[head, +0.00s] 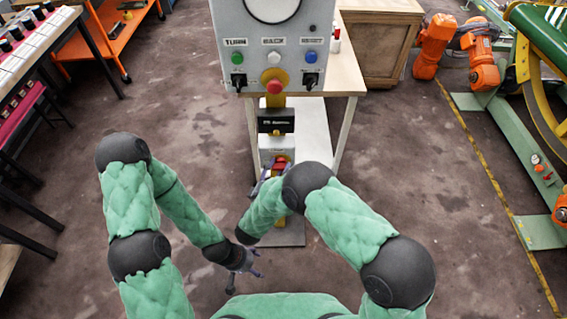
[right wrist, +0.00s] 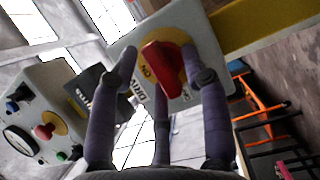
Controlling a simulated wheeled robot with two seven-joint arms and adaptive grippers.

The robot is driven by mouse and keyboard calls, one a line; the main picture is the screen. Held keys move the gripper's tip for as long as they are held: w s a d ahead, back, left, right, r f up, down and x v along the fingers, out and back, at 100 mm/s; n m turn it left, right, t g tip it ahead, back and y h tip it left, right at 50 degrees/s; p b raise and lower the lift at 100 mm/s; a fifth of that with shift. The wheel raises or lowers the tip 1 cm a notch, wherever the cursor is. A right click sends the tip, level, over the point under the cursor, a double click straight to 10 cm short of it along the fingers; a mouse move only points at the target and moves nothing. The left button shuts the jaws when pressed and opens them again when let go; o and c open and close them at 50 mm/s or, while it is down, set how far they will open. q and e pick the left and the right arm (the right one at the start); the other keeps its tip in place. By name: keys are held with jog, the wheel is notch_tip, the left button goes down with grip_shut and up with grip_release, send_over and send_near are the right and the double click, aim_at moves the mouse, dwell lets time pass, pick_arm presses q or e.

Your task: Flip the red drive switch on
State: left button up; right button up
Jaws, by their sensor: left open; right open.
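The red drive switch (right wrist: 160,68) is a red knob on a yellow round plate, on a grey box (right wrist: 205,45) marked "ON" and "DRIVE". In the head view the red switch (head: 281,162) shows low on the post below the panel, partly covered by my right arm. My right gripper (right wrist: 162,85) is open in the right wrist view, its fingers spread around the knob; I cannot tell whether they touch it. In the head view my right gripper (head: 268,174) is largely hidden by its arm. My left gripper (head: 246,272) is open and empty, low over the floor, away from the switch.
A control panel (head: 255,55) with several buttons, including a red one (head: 274,87), stands above the switch box. A wooden-topped table (head: 343,70) is behind it. A workbench (head: 50,40) stands left, and green and orange machinery (head: 515,120) right. Floor between is clear.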

jog(key=shift+s, duration=0.1)
grip_shut()
dwell(0.3)
